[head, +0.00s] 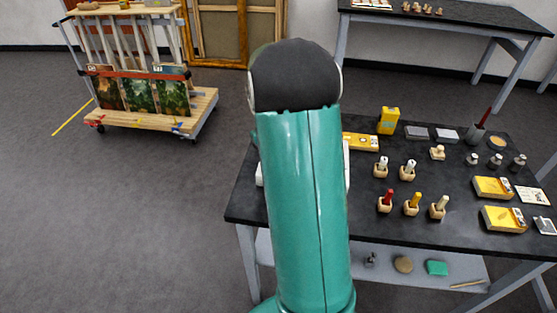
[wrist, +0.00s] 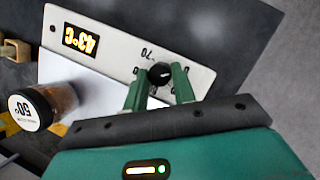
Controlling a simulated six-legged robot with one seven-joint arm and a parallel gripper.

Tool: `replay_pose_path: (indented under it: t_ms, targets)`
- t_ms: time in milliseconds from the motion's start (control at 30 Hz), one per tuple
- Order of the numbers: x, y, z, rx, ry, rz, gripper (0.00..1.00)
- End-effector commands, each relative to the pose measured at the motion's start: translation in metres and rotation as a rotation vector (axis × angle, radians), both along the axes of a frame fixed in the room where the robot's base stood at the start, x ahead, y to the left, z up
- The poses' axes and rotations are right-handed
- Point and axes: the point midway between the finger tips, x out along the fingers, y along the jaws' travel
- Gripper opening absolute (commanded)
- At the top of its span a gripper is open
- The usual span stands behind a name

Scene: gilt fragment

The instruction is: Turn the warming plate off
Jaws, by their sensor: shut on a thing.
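The warming plate's white control panel (wrist: 95,45) fills the upper part of the wrist view. Its lit display (wrist: 80,39) reads 43°C in yellow. A round black knob (wrist: 160,74) sits near the panel's right end, with a printed scale around it that includes 70. My gripper (wrist: 161,86) is shut on the knob, with one green finger on each side. The white plate surface (wrist: 85,85) shows beside the panel. In the head view my arm covers most of the plate; only a white edge (head: 347,165) shows. My gripper is hidden there.
On the black table (head: 350,225), stamps in wooden blocks (head: 411,206), yellow boxes (head: 504,218) and small bottles (head: 494,160) stand to the right.

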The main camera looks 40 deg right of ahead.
Motion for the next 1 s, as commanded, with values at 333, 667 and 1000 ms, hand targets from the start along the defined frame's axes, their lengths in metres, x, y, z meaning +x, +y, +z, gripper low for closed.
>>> replay_pose_path:
  t_ms: [333, 667, 1000]
  targets:
    - [0.000, 0.000, 0.000, 0.000, 0.000, 0.000, 0.35]
    - [0.008, -0.002, 0.018, -0.002, -0.003, 0.000, 0.35]
    - [0.037, -0.006, 0.086, -0.002, -0.003, 0.001, 0.35]
